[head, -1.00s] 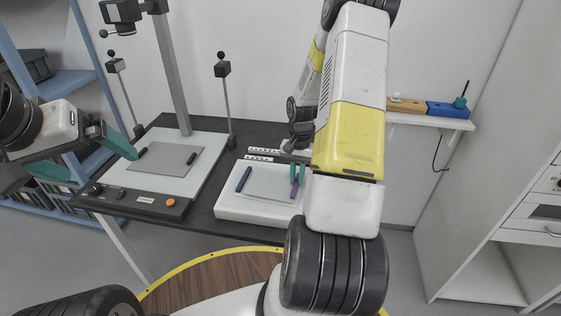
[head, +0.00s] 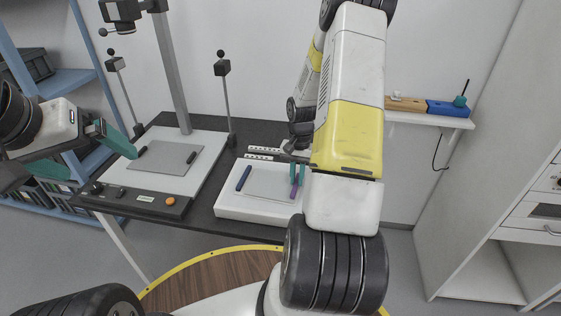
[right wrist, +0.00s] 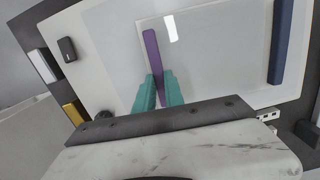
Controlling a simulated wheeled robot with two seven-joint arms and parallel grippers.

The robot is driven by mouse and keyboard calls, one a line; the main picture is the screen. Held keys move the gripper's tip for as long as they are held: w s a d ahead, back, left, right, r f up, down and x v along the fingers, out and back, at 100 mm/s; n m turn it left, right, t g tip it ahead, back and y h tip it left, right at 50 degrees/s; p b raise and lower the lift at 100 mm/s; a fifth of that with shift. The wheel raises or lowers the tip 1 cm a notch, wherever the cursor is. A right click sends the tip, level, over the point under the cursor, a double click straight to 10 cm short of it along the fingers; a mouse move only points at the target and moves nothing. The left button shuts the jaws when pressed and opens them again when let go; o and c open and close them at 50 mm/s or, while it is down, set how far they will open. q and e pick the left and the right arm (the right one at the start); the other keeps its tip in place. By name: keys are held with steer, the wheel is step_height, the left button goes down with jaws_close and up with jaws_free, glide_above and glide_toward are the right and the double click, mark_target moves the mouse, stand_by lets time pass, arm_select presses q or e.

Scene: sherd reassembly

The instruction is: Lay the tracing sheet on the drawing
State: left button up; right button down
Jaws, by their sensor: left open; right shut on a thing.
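A pale thin sheet (head: 268,183), apparently the tracing sheet, lies flat on a white box (head: 252,209). A dark blue bar (head: 243,178) lies along its left edge and a purple bar (head: 295,187) along its right edge. My right gripper (head: 297,175) is shut on the purple bar; the right wrist view shows its teal fingers (right wrist: 158,90) around one end. A grey sheet (head: 166,160), perhaps the drawing, lies on the copy stand's white board with a black bar at each side. My left gripper (head: 110,166) is open, with one teal finger near the left black bar (head: 142,152).
The copy stand's grey column (head: 173,80) rises behind the board, with a thin lamp post (head: 229,105) on either side. Its control strip (head: 140,201) runs along the front. A wall shelf (head: 430,118) holds wooden and blue blocks at the back right.

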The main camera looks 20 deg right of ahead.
steer(key=shift+f, duration=0.1)
stand_by(0.3)
steer(key=c, duration=0.9)
jaws_free()
steer(key=shift+o, duration=0.2)
steer(key=shift+r, duration=3.55)
